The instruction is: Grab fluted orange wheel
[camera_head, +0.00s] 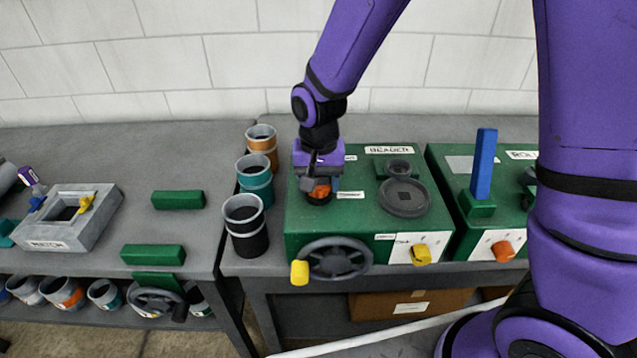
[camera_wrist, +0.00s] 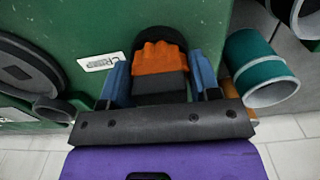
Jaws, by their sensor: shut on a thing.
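The fluted orange wheel (camera_head: 319,190) sits on top of the green machine box (camera_head: 345,215), at its left part. In the wrist view the wheel (camera_wrist: 160,57) shows ridged sides and a dark round base behind it, next to a label that seems to read CRIMP (camera_wrist: 103,62). My gripper (camera_head: 318,184) reaches down over it from above. In the wrist view my gripper (camera_wrist: 161,68) has its two blue fingers on either side of the wheel, shut on it. The wheel's near side is partly hidden by my gripper.
A dark disc (camera_head: 404,197) and a small dark ring (camera_head: 398,167) stand right of the wheel. A handwheel with yellow grip (camera_head: 300,272) is on the front. Orange, teal and black cans (camera_head: 246,226) stand left. A blue lever (camera_head: 484,165) rises right.

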